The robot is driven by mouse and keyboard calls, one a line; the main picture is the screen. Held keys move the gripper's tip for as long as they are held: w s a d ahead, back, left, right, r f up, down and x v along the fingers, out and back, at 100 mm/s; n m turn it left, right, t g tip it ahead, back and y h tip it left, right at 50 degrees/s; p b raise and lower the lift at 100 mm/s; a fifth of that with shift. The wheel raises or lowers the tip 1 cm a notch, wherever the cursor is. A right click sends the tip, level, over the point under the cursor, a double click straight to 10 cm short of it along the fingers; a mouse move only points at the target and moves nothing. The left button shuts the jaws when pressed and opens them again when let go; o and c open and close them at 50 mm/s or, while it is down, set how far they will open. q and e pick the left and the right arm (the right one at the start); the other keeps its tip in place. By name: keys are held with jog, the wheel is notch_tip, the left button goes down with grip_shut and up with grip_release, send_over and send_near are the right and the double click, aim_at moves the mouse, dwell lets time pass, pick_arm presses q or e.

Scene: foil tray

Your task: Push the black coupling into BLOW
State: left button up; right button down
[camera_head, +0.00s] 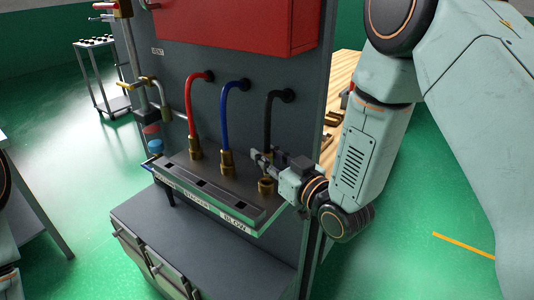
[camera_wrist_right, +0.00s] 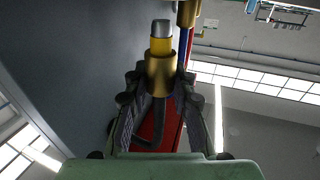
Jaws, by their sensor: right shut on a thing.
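The black coupling is a brass fitting (camera_head: 266,186) on the end of a black hose (camera_head: 268,118). In the right wrist view the brass body (camera_wrist_right: 160,72) sits between my fingers, with a yellow band and a bare grey tip pointing away from the hose. My right gripper (camera_head: 262,162) is shut on it from the right, just below the hose bend. The BLOW label (camera_head: 236,221) is at the right end of the sloping panel (camera_head: 205,192). The coupling shows just behind and above that end; its tip is free in the wrist view. My left gripper is not in view.
A red hose (camera_head: 188,112) and a blue hose (camera_head: 224,118) with brass couplings hang close by on the left; the blue one also shows in the wrist view (camera_wrist_right: 183,50). A red cabinet (camera_head: 240,25) is above. A grey drawer unit (camera_head: 205,255) stands below.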

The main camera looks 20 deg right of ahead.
jog(key=shift+a+f+b, duration=0.35)
jog(key=shift+f+b, duration=0.1)
jog(key=shift+f, duration=0.45)
jog(key=shift+d+f+b, duration=0.3)
jog(key=shift+d+b, duration=0.1)
jog(key=shift+w+a+f, duration=0.1)
jog(key=shift+a+f, duration=0.05)
jog(key=shift+a, duration=0.1)
jog(key=shift+f, duration=0.15)
jog(key=shift+d+f+b, duration=0.15)
jog(key=shift+b, duration=0.15)
jog(key=shift+f, duration=0.15)
jog(key=c, duration=1)
grip_release()
jog(key=shift+c, duration=0.2)
